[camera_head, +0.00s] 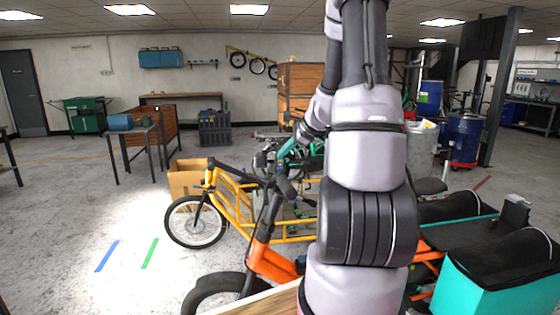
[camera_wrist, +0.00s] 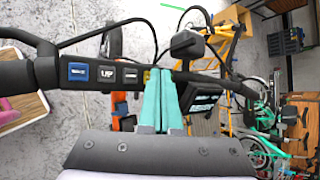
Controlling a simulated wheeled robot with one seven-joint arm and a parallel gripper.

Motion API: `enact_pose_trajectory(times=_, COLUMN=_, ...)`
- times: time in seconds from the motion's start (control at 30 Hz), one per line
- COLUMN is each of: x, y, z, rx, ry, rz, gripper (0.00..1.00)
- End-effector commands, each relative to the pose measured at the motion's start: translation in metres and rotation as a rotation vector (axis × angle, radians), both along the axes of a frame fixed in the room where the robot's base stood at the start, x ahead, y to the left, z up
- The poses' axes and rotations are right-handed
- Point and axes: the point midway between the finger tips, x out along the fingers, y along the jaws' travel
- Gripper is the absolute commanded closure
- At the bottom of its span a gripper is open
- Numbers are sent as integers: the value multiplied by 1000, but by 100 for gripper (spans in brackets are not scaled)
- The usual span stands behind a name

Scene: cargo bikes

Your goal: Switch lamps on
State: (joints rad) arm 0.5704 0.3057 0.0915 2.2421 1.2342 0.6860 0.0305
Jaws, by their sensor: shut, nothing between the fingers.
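In the wrist view, a black handlebar (camera_wrist: 45,72) carries a row of switches: a blue button (camera_wrist: 77,72), a button marked UP (camera_wrist: 106,73) and another dark button (camera_wrist: 131,75). A small yellow part (camera_wrist: 146,76) shows at the right end of the row. My gripper (camera_wrist: 161,73) has teal fingers, shut and empty, over the bar just right of these buttons; I cannot tell if they touch it. In the head view, my gripper (camera_head: 288,148) is above the orange cargo bike (camera_head: 270,258). No lamp is clearly visible; a bright patch lies on the floor (camera_head: 128,225).
A yellow cargo bike (camera_head: 235,205) and a cardboard box (camera_head: 187,178) stand beyond the orange bike. Cables (camera_wrist: 150,30) and a dark display (camera_wrist: 202,98) are close to my fingers. A teal cargo box (camera_head: 497,278) is at right.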

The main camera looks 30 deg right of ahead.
Motion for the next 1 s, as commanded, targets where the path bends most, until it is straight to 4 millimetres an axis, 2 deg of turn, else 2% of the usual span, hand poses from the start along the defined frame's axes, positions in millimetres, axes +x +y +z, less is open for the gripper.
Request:
enact_pose_trajectory(times=0.5, x=0, y=0, z=-3, rx=0, ry=0, rz=0, gripper=100)
enact_pose_trajectory(times=1.0, x=1, y=0, z=9, rx=0, ry=0, rz=0, gripper=100)
